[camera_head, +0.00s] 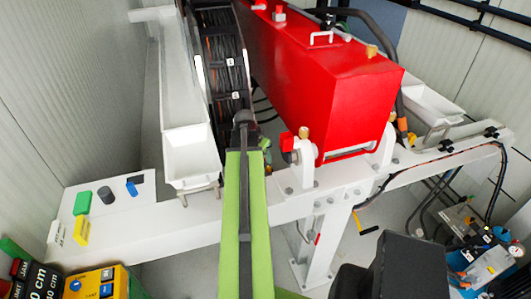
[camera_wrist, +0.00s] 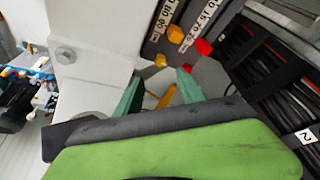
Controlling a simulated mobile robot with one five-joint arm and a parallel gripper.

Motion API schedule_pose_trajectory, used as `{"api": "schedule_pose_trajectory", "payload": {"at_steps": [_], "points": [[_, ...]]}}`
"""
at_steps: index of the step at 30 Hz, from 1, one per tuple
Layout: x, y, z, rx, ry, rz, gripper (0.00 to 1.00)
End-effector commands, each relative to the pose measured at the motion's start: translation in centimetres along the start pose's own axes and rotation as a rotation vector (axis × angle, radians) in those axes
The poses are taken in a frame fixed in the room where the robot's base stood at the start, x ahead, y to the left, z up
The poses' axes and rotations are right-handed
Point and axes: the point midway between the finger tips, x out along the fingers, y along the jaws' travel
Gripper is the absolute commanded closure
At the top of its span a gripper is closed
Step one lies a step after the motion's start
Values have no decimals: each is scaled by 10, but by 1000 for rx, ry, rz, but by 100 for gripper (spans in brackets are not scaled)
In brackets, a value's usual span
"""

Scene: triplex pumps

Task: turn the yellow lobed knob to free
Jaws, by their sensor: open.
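In the wrist view, a yellow lobed knob (camera_wrist: 175,34) sits on a dark panel (camera_wrist: 158,40) with white number labels. A red lobed knob (camera_wrist: 204,47) is to its lower right. A smaller yellow piece (camera_wrist: 160,61) shows just beyond my fingertips; I cannot tell whether it is a knob. My gripper (camera_wrist: 160,75) has two green fingers, apart and empty, below the knobs. A yellow-orange bar (camera_wrist: 167,97) shows between the fingers, and I cannot tell how far behind them it lies. The head view hides the knobs, and my arm covers most of the gripper there.
A white bracket (camera_wrist: 90,55) with a bolt stands close to the left finger. Black cables (camera_wrist: 272,72) in a carrier run at the right. In the head view, a big red housing (camera_head: 325,90) and a white beam (camera_head: 190,226) flank my arm.

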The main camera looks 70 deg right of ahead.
Motion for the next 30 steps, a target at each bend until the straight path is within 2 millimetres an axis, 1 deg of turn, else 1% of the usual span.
{"api": "schedule_pose_trajectory", "payload": {"at_steps": [1,3,6,8,11,26,28,30], "points": [[-24,1,-4,-1,0,0,54],[-40,1,-4,-1,0,0,54],[-60,1,-3,0,0,0,54],[-66,0,-2,0,0,-1,54],[-71,0,-1,0,-1,0,54],[-69,0,0,-1,0,0,54],[-77,-7,5,-25,3,-2,54],[-90,-20,14,-76,11,-4,54]]}}
